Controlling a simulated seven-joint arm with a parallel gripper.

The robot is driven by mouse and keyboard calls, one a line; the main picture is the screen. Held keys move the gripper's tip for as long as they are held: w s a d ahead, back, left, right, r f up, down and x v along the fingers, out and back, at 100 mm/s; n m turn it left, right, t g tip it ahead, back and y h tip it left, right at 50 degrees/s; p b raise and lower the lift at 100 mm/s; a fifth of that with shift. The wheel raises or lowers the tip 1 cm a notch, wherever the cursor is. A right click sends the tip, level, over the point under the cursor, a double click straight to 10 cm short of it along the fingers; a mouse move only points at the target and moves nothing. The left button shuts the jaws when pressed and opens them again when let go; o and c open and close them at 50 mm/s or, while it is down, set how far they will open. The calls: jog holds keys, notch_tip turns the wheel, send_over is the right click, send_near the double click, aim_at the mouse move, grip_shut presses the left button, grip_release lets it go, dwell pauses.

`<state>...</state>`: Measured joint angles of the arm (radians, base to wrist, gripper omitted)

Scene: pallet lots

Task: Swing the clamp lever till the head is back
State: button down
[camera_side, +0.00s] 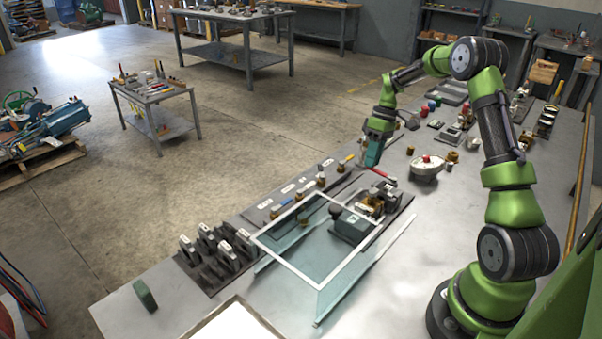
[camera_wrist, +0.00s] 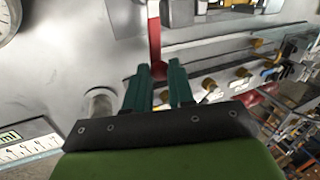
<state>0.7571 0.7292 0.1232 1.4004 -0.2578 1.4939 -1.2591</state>
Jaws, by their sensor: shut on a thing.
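The clamp's red lever (camera_side: 382,174) runs from below my gripper toward the lower right in the side view. It also shows as a red bar (camera_wrist: 154,38) ahead of the fingers in the wrist view. My gripper (camera_side: 367,168) has its teal fingers (camera_wrist: 160,68) shut on the lever's end. The dark clamp fixture (camera_side: 378,198), with brass-coloured parts, stands just below and right of the gripper in the side view. Its head is too small and crowded to make out, so I cannot tell its position.
A clear-walled guard with a white rim (camera_side: 293,269) stands in front of the fixture, around a dark green block (camera_side: 350,226). A rail of tagged brass parts (camera_side: 290,201) runs along the bench's left edge. A white-bodied gauge (camera_side: 426,170) sits to the right.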

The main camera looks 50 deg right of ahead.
jog(key=shift+a+n, duration=0.3)
jog(key=shift+n, duration=0.1)
jog(key=shift+a, duration=0.1)
jog(key=c, duration=1)
grip_release()
jog(key=shift+o, duration=0.2)
jog(key=v, duration=1.7)
jog(key=shift+w, duration=0.25)
